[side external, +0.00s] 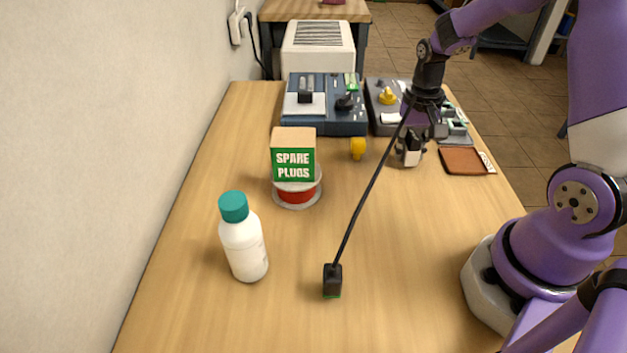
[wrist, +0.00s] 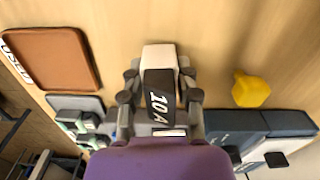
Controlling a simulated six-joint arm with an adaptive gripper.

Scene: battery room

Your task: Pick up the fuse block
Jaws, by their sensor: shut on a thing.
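The fuse block (wrist: 158,85) is a small white and black block marked "10A" in the wrist view. My gripper (wrist: 159,97) is shut on it, one finger on each side. In the side external view, my gripper (side external: 412,135) points down and the fuse block (side external: 411,151) shows at its fingertips, partly hidden by them. It is at or just above the wooden table, in front of the grey panel; I cannot tell whether it touches the table.
A brown tray (side external: 463,160) with a "USED" tag lies to the right. Blue (side external: 340,118) and grey (side external: 383,128) panels stand behind.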

